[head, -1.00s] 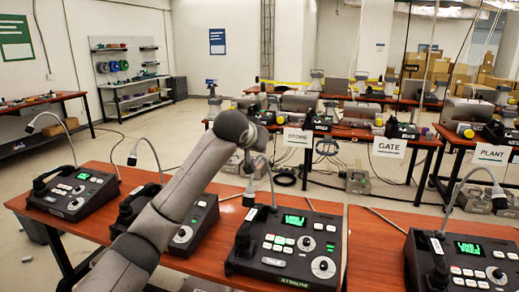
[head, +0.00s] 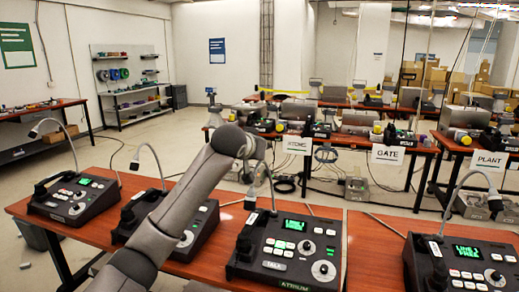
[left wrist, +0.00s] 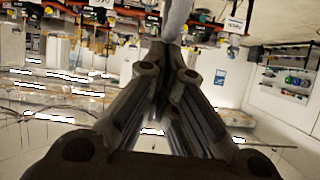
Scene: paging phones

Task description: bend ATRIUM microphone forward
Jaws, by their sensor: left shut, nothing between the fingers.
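The ATRIUM phone (head: 293,262) is a dark desk unit with a green screen, buttons and a knob, on the front wooden table, with its name on the front edge. Its grey gooseneck microphone (head: 269,187) rises from the back of the unit and arches over, with the head (head: 250,199) hanging down at the left. My left gripper (head: 247,171) is at the arch, partly hidden by my own arm. In the left wrist view my left gripper (left wrist: 166,62) is shut and empty, with a blurred pale stem (left wrist: 176,18) just past its tips. Contact is unclear.
Two similar phones with gooseneck microphones stand to the left, one (head: 75,197) clear and one (head: 195,228) partly behind my arm. Another phone (head: 465,262) stands at the right on a neighbouring table. Tables with signs such as GATE (head: 387,154) stand behind.

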